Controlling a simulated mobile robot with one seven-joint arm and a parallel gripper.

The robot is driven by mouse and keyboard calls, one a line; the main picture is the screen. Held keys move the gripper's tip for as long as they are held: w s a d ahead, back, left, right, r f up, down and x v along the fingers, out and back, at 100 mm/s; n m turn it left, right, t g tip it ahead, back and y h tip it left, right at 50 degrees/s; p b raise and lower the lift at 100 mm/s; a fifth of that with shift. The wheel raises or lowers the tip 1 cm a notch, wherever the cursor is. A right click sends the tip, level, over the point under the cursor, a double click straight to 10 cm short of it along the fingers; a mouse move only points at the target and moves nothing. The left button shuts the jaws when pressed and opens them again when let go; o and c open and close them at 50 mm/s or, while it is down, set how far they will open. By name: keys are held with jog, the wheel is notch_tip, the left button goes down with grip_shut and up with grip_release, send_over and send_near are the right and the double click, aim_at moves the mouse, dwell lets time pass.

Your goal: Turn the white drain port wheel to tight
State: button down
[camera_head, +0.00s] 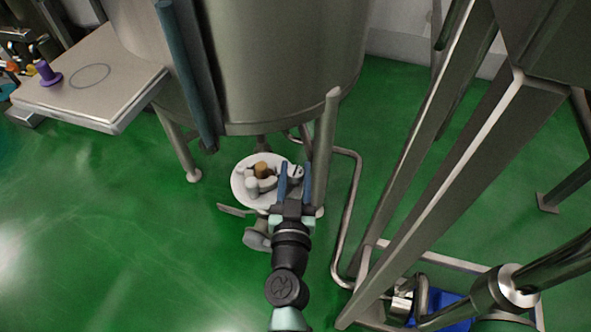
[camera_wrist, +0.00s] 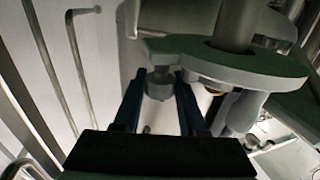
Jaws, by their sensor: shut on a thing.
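The white drain port wheel (camera_head: 253,184) sits under the big tank, with a tan hub (camera_head: 262,170) at its middle and lobes around it. It lies over a round white plate (camera_head: 240,192). My gripper (camera_head: 295,170) reaches it from the front right, its two blue fingers on either side of the wheel's right lobe. In the wrist view the gripper (camera_wrist: 160,82) has a rounded grey-looking lobe (camera_wrist: 159,88) between its fingertips, with the curved rim (camera_wrist: 235,65) beyond. The gripper is shut on this lobe. The fingers and arm hide part of the wheel and plate.
Tank legs (camera_head: 326,140) stand close to the right of my gripper. A thin bent pipe (camera_head: 352,215) runs along the floor at right. A steel frame (camera_head: 430,160) stands farther right. Green floor (camera_head: 130,240) is clear at left.

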jog(key=shift+c, duration=2.3)
grip_release()
jog(key=s+b, duration=0.2)
jog(key=s, duration=1.1)
jog(key=shift+a, duration=0.35)
